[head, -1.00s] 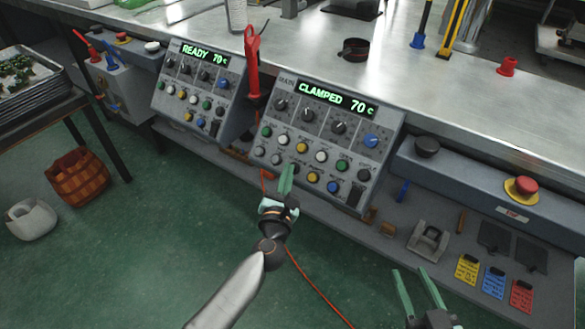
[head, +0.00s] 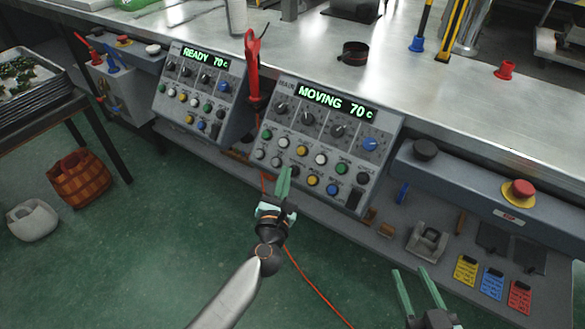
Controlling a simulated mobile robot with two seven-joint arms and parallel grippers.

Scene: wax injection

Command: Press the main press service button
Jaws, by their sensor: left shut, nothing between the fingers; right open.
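The main press panel (head: 325,125) is the grey sloped box in the middle of the head view. Its green display (head: 335,103) reads "MOVING 70 c". Its buttons sit in two rows under several black knobs and a blue knob (head: 369,144). The lower row includes a yellow button (head: 312,181) and a blue button (head: 332,189). The button labels are too small to read, so I cannot tell which is service. My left gripper (head: 284,172) is shut and empty, its tips by the panel's lower edge; contact cannot be told. My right gripper (head: 413,272) is open and empty at lower right.
A similar panel (head: 197,90) reading "READY 70 c" stands to the left, with a red-handled tool (head: 252,70) between the panels. A red emergency button (head: 519,191) is at right. Coloured tags (head: 492,283) lie on the lower shelf.

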